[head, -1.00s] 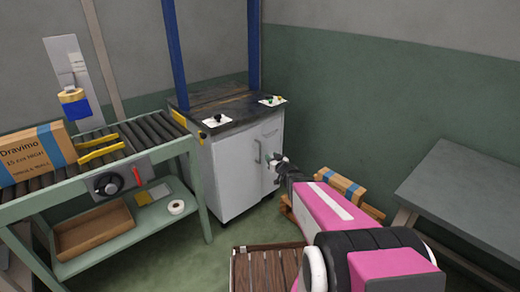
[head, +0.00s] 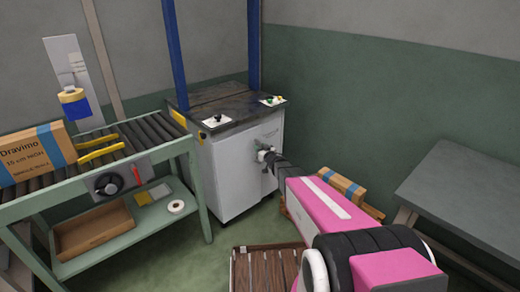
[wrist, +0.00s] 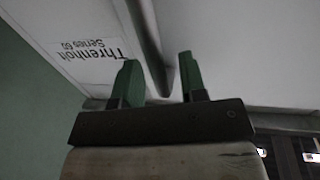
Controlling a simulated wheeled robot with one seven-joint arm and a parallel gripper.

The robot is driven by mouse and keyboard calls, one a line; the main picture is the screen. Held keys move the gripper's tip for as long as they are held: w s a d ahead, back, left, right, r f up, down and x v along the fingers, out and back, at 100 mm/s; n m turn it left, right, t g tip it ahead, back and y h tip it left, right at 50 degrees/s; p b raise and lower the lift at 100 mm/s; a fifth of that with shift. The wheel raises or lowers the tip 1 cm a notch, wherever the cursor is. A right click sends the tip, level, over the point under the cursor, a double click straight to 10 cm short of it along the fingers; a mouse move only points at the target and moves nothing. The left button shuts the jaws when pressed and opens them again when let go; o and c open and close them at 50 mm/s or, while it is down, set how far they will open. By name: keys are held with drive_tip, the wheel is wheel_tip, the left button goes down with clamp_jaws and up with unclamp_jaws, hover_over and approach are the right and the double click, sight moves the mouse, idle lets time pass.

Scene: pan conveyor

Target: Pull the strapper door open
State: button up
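The strapper (head: 232,112) is a white cabinet with a dark worn top and blue posts. Its white front door (head: 228,165) looks shut in the head view. My gripper (head: 263,152) is at the door front, covering most of the handle there. In the wrist view my gripper (wrist: 161,80) has two green fingers standing apart. The grey bar handle (wrist: 150,45) runs between them, with a gap visible on each side. The door face also shows in the wrist view (wrist: 230,50), with a "Threnholt Series 60" label.
A roller conveyor (head: 150,133) with a Dravimo box (head: 30,155) stands left of the strapper. A wooden pallet (head: 265,268) lies on the floor in front. Another box (head: 342,186) and a grey table (head: 465,190) are at right.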

drive_tip(key=shift+w+a, duration=0.1)
drive_tip(key=shift+w, duration=0.05)
clamp_jaws()
